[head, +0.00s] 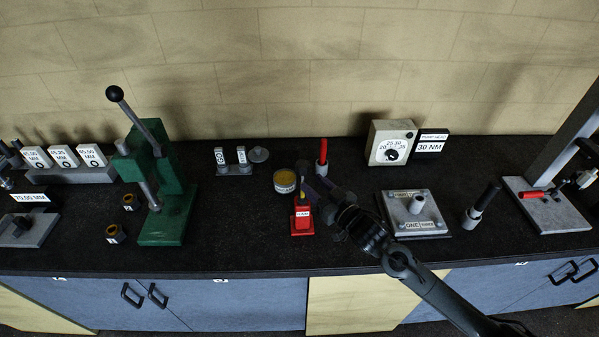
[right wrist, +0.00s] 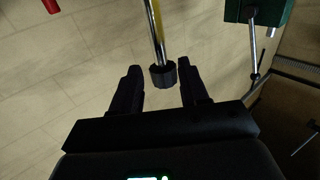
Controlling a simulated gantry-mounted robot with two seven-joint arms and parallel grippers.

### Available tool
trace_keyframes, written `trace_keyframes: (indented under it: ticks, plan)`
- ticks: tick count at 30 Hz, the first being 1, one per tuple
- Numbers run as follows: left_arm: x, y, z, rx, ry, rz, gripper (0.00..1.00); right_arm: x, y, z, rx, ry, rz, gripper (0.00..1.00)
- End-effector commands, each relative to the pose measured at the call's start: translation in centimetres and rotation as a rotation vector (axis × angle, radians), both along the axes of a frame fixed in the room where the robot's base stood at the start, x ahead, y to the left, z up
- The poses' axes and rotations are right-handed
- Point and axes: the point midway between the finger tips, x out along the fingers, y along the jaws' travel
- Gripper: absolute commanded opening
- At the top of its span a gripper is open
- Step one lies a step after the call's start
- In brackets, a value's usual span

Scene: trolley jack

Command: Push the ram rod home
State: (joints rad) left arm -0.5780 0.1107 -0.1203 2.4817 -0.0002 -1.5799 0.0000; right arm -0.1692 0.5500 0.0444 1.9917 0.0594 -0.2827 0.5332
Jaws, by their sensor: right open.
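The red trolley jack body (head: 302,221), with a white label, stands near the bench's front edge in the head view. A slim metal rod with a yellow part (right wrist: 156,22), which I take for the ram rod, ends in a dark ribbed cap (right wrist: 163,76) in the right wrist view. My right gripper (head: 316,188) is open just above and right of the red body. It also shows in the right wrist view (right wrist: 161,78), with the cap appearing between its fingers; contact cannot be told. The rod's lower end is hard to see behind the gripper. My left gripper is out of view.
A round yellow-topped tin (head: 285,182) and a red-handled tool in a grey holder (head: 322,158) stand close behind. The green press (head: 168,190) is left. A grey plate with a post (head: 431,222) lies right. Bare black bench separates the press and jack.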

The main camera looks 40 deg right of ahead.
Motion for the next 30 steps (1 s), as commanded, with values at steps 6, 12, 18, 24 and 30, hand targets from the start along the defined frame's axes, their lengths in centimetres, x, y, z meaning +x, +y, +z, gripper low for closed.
trace_keyframes:
  ticks: [6,12,18,24,30]
  plan:
    - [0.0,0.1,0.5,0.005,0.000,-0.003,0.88,3.6,-0.1,0.2,0.000,-0.002,-0.001,0.44]
    - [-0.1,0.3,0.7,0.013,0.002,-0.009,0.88,6.0,-0.1,0.1,0.000,0.000,-0.001,0.44]
    - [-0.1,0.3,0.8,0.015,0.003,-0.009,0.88,7.3,-0.1,0.0,0.000,0.000,0.000,0.44]
    - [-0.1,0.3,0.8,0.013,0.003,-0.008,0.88,7.6,0.0,-0.1,0.000,0.001,0.000,0.44]
    - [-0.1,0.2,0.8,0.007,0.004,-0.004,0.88,7.6,0.0,-0.1,0.000,0.001,0.000,0.38]
